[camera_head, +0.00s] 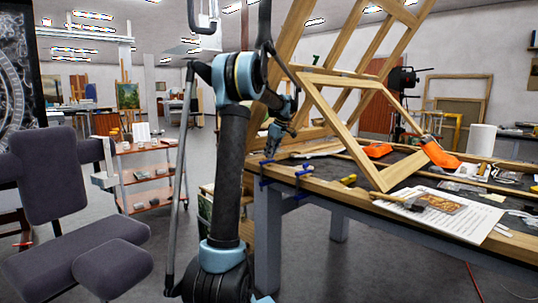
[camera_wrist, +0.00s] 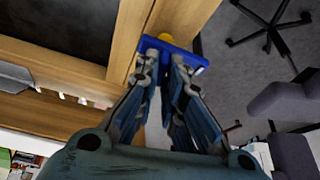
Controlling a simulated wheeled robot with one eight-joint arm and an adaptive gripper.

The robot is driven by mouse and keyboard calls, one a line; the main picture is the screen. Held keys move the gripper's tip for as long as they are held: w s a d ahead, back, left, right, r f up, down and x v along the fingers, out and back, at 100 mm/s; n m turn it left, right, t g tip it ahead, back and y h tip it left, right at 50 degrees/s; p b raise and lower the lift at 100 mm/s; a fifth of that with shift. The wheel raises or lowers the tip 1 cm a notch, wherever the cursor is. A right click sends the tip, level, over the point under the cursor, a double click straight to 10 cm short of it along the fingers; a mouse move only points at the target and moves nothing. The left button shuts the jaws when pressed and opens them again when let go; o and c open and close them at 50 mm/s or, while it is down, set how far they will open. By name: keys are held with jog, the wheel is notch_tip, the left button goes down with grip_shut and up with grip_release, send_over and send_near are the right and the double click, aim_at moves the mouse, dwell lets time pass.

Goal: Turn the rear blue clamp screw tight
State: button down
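In the head view my gripper (camera_head: 271,146) hangs at the table's left end, just above the rear blue clamp (camera_head: 266,162). Another blue clamp (camera_head: 303,171) is nearer on the same edge. The rear clamp's screw is not clearly visible.
A grey chair (camera_head: 50,175) and a red-shelved trolley (camera_head: 150,173) stand left. Grey floor is open between the chair and table.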

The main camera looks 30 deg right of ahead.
jog(key=shift+m, duration=0.5)
jog(key=m+h, duration=0.2)
jog(key=m, duration=0.2)
jog(key=shift+a+m, duration=0.15)
jog(key=shift+m, duration=0.15)
jog(key=m+h, duration=0.1)
jog(key=m, duration=0.1)
jog(key=m+h, duration=0.1)
jog(key=m, duration=0.2)
jog(key=shift+w+a, duration=0.1)
jog(key=shift+a, duration=0.05)
jog(key=m+g+h, duration=0.1)
jog(key=m, duration=0.3)
jog(key=shift+w+a+m+g+h, duration=0.1)
jog(key=shift+m+g+h, duration=0.25)
jog(key=shift+m, duration=0.65)
jog(key=shift+w+a+m+g+h, duration=0.15)
jog(key=shift+m+g, duration=0.3)
jog(key=shift+m, duration=0.55)
jog(key=shift+s, duration=0.1)
jog(key=c, duration=1.7)
grip_release()
jog(key=shift+d, duration=0.1)
